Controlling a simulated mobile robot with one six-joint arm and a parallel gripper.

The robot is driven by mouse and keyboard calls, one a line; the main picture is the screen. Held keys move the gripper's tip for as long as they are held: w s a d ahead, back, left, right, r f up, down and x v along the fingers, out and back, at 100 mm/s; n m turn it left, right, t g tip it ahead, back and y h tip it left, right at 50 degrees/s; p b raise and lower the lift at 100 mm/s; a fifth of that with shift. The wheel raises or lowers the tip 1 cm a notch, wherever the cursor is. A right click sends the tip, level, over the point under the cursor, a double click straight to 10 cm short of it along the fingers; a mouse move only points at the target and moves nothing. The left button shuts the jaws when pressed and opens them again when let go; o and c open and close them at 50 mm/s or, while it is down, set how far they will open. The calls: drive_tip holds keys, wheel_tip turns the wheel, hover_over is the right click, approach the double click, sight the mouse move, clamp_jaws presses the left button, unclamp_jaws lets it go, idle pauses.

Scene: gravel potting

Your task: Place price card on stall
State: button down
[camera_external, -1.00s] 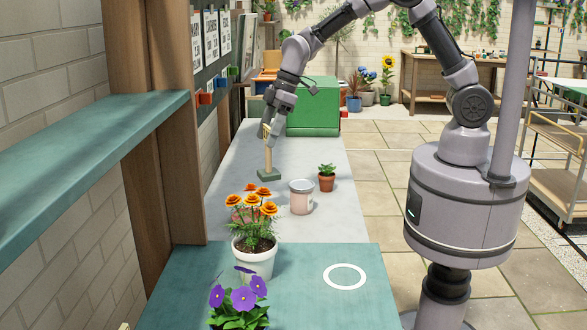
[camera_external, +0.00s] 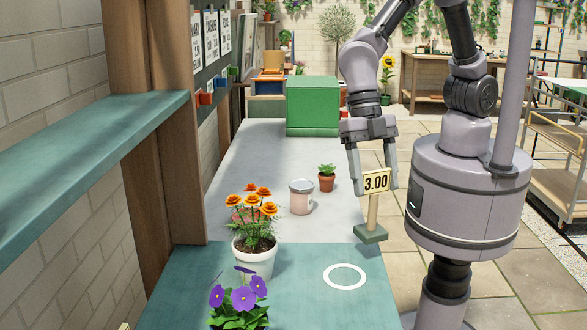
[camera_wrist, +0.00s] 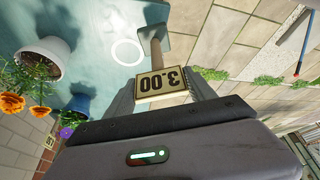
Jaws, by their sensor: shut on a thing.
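The teal stall top (camera_external: 300,300) bears a white ring mark (camera_external: 345,276), which lies below and left of the card in the external view. In the wrist view the card (camera_wrist: 163,84) shows upside down between my fingers, with the ring (camera_wrist: 127,53) beside its post.
Orange marigolds in a white pot (camera_external: 255,262) and purple pansies (camera_external: 240,298) stand on the stall's left. A pinkish tin (camera_external: 301,197), a small potted plant (camera_external: 326,178) and a green box (camera_external: 312,105) stand on the grey counter. The stall top around the ring is clear.

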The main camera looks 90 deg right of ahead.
drive_tip(key=w+a+f+b, duration=0.1)
drive_tip(key=w+a+f, duration=0.3)
drive_tip(key=w+a, duration=0.3)
drive_tip(key=shift+w+f+b, duration=0.25)
drive_tip(key=shift+w+b, duration=0.1)
drive_tip(key=shift+w, duration=0.15)
drive_tip(key=shift+d, duration=0.1)
drive_tip(key=shift+f, duration=0.15)
drive_tip(key=shift+c, duration=1.6)
unclamp_jaws()
